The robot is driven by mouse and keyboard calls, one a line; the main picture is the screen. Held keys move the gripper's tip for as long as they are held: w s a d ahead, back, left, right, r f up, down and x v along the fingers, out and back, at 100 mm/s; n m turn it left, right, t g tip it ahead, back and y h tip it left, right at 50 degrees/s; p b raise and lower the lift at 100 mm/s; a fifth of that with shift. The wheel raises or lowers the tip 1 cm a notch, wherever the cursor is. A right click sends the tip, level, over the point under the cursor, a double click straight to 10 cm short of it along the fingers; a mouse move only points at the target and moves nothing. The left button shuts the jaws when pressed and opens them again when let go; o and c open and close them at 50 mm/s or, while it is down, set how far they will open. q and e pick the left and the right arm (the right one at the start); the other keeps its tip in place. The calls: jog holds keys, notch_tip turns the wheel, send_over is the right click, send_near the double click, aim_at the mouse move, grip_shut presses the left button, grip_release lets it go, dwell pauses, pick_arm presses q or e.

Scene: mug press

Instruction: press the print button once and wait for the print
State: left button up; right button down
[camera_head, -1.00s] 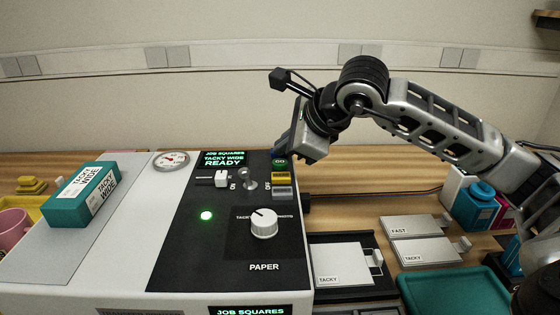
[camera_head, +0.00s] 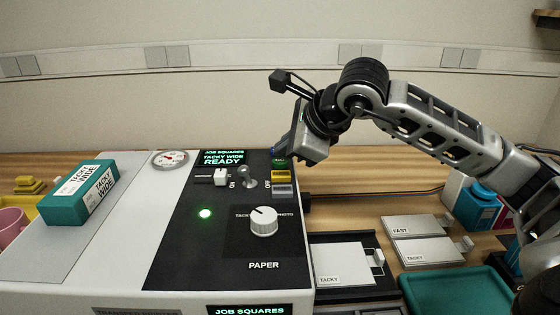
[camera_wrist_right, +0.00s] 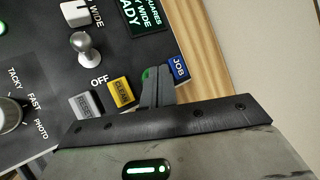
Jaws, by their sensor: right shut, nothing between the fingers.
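The printer's dark control panel (camera_head: 180,240) shows a display (camera_head: 224,158) reading JOB SQUARES, TACKY WIDE, READY. The green button (camera_head: 279,164) sits at the panel's far right corner, above a yellow and a grey button. My right gripper (camera_head: 284,150) is shut and empty, with its tips right at the green button. In the right wrist view the shut fingers (camera_wrist_right: 157,86) cover most of the green button (camera_wrist_right: 147,73); only a sliver shows, so I cannot tell whether they touch it. My left gripper is not in view.
The blue JOB button (camera_wrist_right: 179,67) and yellow CLEAR button (camera_wrist_right: 121,91) are close beside the fingers. A toggle (camera_head: 247,177), a slider (camera_head: 221,177) and the PAPER dial (camera_head: 264,221) stand up nearby. A teal box (camera_head: 82,195) lies on the printer's left.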

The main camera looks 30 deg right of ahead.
aim_at(285, 162)
jog(key=shift+f+b, duration=0.55)
jog(key=shift+b, duration=0.05)
dwell(0.5)
jog(key=shift+r, duration=0.1)
jog(key=shift+r+p, duration=0.6)
jog(key=shift+r, duration=0.25)
notch_tip(285, 162, up, 5)
jog(key=p, duration=0.3)
jog(key=shift+p, duration=0.4)
dwell(0.5)
